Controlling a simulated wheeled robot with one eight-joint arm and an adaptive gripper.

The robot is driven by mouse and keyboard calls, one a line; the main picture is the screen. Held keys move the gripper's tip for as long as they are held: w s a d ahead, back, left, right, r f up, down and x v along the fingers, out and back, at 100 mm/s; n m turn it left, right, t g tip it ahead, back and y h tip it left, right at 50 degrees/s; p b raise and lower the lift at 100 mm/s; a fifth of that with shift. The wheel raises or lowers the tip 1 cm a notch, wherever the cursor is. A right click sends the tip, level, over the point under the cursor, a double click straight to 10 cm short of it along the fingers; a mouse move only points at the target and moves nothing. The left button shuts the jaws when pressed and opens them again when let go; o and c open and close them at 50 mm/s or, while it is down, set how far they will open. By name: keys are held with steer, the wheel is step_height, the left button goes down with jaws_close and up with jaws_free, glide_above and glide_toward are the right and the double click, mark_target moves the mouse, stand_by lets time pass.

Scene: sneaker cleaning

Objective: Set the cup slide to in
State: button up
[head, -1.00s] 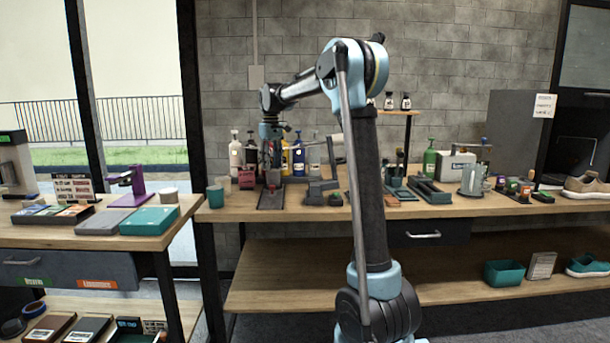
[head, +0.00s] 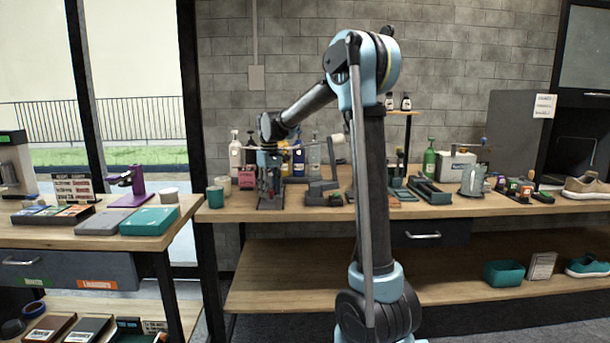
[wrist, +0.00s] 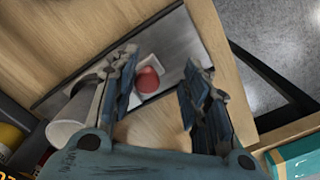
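The cup slide shows in the wrist view as a grey metal track (wrist: 180,45) with a dark edge. On it is a small pale square carriage (wrist: 149,66) with a red rounded knob (wrist: 147,80). In the head view the track (head: 270,204) lies near the front of the bench, partly hidden by my gripper (head: 268,186). In the wrist view my gripper (wrist: 158,75) is open, its two fingers apart on either side of the red knob. I see no finger touching the knob. I cannot tell the slide's in or out position.
A pale grey cup (wrist: 75,120) stands close beside the left finger in the wrist view. Bottles (head: 235,152) stand behind the track in the head view. A teal cup (head: 215,197) is at its left and a dark fixture (head: 318,192) at its right. The bench's front edge is close.

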steer(key=s, duration=0.5)
steer(key=shift+s+a, duration=0.1)
steer(key=shift+s, duration=0.3)
step_height(320, 180, up, 17)
steer(key=s+d+f+m, duration=0.2)
steer(key=s+d+f, duration=0.4)
steer(key=s+d, duration=0.4)
steer(key=shift+s+d+m+t, duration=0.35)
steer(key=shift+d+m+t, duration=0.05)
steer(key=shift+d, duration=0.8)
steer(key=shift+o, duration=0.2)
steer(key=shift+f, duration=0.1)
steer(key=w+a+r+n, duration=0.3)
steer(key=w+a+r, duration=0.4)
steer(key=w+a, duration=0.45)
steer(key=shift+g, duration=0.4)
steer(key=f, duration=1.2)
steer(key=s+f, duration=0.1)
steer(key=f, duration=0.4)
steer(key=shift+a+f, duration=0.4)
steer(key=shift+c, duration=0.4)
jaws_close()
